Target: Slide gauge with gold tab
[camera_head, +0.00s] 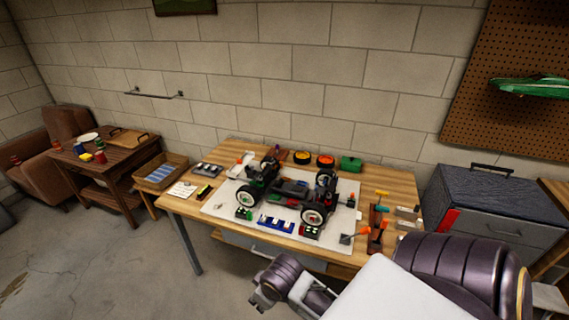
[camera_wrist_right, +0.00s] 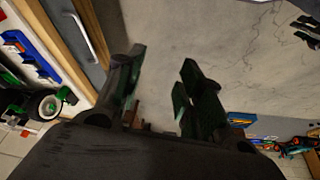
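I cannot make out a gauge or a gold tab for certain; the parts on the workbench are too small to tell. An RC car chassis (camera_head: 290,187) with wheels stands on a pale mat (camera_head: 219,208) on the wooden workbench (camera_head: 393,175). A blue-and-white part (camera_head: 275,224) lies in front of it. My right gripper (camera_head: 268,286) is below and in front of the bench's front edge, apart from the parts. In the right wrist view its two dark fingers (camera_wrist_right: 158,88) are spread and empty, with bare floor between them.
Tools with orange and yellow handles (camera_head: 381,196) stand at the bench's right end. A green box (camera_head: 351,164) sits at the back. The floor in front (camera_head: 120,270) is clear.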

